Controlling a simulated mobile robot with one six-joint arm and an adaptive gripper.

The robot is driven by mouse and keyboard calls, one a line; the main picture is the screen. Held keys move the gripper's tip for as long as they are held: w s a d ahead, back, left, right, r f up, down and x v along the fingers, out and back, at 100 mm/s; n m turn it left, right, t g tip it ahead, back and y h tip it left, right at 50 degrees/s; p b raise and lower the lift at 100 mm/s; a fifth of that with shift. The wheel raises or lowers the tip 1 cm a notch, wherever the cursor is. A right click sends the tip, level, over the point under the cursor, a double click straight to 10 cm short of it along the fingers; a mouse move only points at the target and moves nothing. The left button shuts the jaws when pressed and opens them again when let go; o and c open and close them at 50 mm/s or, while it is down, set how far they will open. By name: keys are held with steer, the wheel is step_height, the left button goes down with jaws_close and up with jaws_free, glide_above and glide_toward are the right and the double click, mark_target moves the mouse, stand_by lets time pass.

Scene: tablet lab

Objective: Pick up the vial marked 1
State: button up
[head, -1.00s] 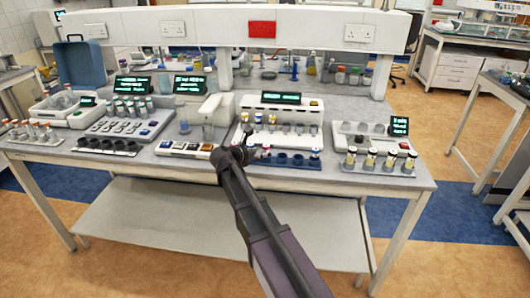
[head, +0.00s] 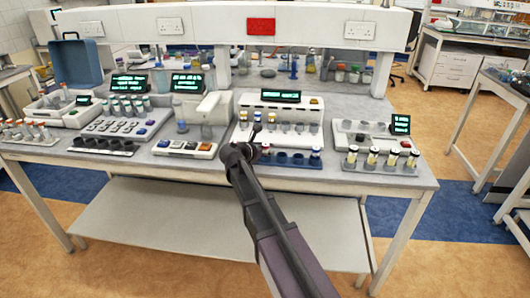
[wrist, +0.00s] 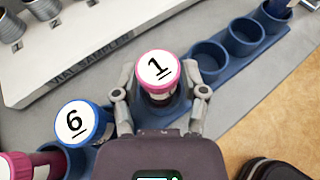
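The vial marked 1 (wrist: 158,72) has a pink cap with a white top and stands in a blue rack (wrist: 247,54) in the wrist view. My gripper (wrist: 160,92) is open, with one finger on each side of this vial and a small gap showing at both sides. The vial's lower part is mostly hidden. A blue-capped vial marked 6 (wrist: 82,122) stands just left of my gripper. In the head view my gripper (head: 252,139) is at the left end of the rack, and my arm hides the vial.
Another pink-capped vial (wrist: 16,166) is at the lower left of the wrist view. Empty rack wells lie to the right. A white device (wrist: 80,60) with metal sockets stands behind. In the head view, a rack of several vials (head: 372,159) stands farther right.

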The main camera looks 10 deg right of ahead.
mark_target(266, 144)
jaws_close()
steer(key=shift+r, duration=0.15)
step_height(266, 144, up, 4)
steer(key=p, duration=0.3)
steer(key=shift+f+p, duration=0.25)
steer(key=shift+p, duration=0.15)
steer(key=s+d+r+p, duration=0.1)
steer(key=s, duration=1.5)
